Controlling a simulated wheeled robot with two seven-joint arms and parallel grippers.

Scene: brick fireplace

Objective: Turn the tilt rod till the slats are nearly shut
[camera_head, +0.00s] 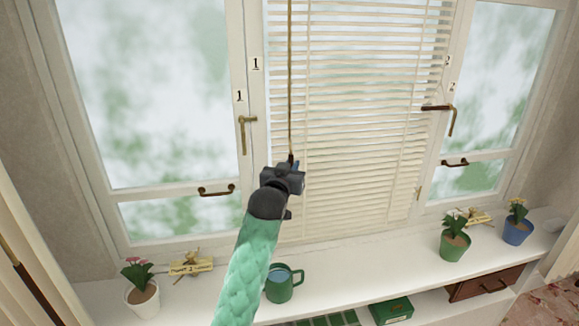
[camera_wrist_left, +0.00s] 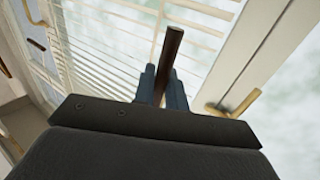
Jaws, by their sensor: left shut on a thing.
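A thin brown tilt rod (camera_head: 290,85) hangs down the left side of the white blind in the head view. The blind's slats (camera_head: 355,120) are spread over the middle window, with light gaps between the upper ones. My left gripper (camera_head: 292,164) is shut on the rod's lower end. In the left wrist view the rod's dark brown end (camera_wrist_left: 172,50) stands between the two blue-grey fingers (camera_wrist_left: 163,85), with slats (camera_wrist_left: 110,45) behind it. My right gripper is in neither view.
Window handles (camera_head: 246,133) and (camera_head: 440,108) flank the blind. The sill's middle is clear.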

